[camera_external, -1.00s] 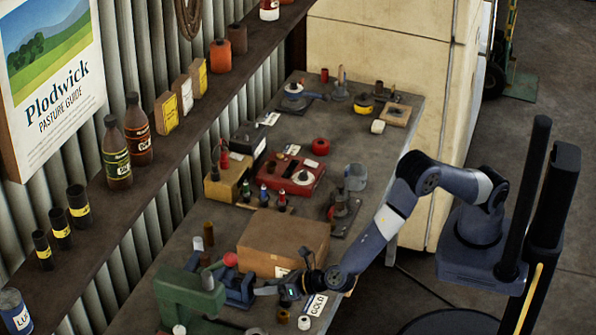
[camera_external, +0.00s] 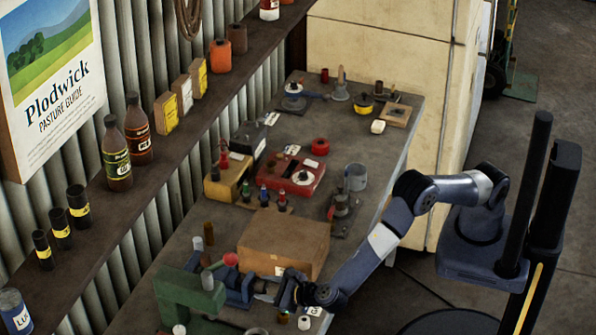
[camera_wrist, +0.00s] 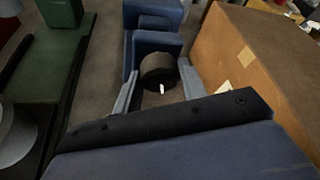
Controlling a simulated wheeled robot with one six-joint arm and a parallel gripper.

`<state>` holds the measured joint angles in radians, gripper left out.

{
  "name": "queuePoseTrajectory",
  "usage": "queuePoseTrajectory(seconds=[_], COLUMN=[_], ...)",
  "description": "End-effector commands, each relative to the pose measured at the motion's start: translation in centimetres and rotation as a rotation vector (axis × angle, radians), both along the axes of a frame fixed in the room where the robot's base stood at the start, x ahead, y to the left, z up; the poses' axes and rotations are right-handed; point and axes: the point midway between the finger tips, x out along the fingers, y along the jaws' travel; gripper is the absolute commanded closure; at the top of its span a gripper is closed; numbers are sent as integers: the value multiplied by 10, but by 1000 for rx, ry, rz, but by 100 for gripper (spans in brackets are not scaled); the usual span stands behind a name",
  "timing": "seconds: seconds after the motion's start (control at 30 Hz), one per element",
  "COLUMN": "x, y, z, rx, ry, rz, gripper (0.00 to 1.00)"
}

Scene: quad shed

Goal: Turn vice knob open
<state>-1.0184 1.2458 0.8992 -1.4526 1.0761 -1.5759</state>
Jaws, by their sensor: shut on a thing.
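The blue vice (camera_external: 238,288) stands on the workbench, left of a cardboard box. In the wrist view the vice body (camera_wrist: 155,42) is at the top centre. Its knob (camera_wrist: 158,68) is a dark round cylinder with a small white mark, on the near side of the vice. My gripper (camera_wrist: 158,80) has one grey finger on each side of the knob and is shut on it. In the external view my gripper (camera_external: 272,291) is beside the vice, and the knob is hidden there.
The cardboard box (camera_external: 285,243) stands close to my gripper, also on the right in the wrist view (camera_wrist: 250,55). A green machine (camera_external: 185,290) is left of the vice. Small items lie near the bench's front edge, including a white cylinder (camera_external: 304,322).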

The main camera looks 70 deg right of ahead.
Motion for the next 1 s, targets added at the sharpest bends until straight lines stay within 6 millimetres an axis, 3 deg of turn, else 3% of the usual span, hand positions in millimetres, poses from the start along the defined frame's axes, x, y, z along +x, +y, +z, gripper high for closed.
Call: queuePoseTrajectory(seconds=[0.77, 0.8, 1.0], x=[0, 0, 0], y=[0, 0, 0], z=[-1, -1, -1], rx=[-98, -98, -97], ry=[1, 1, 1], rz=[1, 1, 1], gripper=[83, 57, 41])
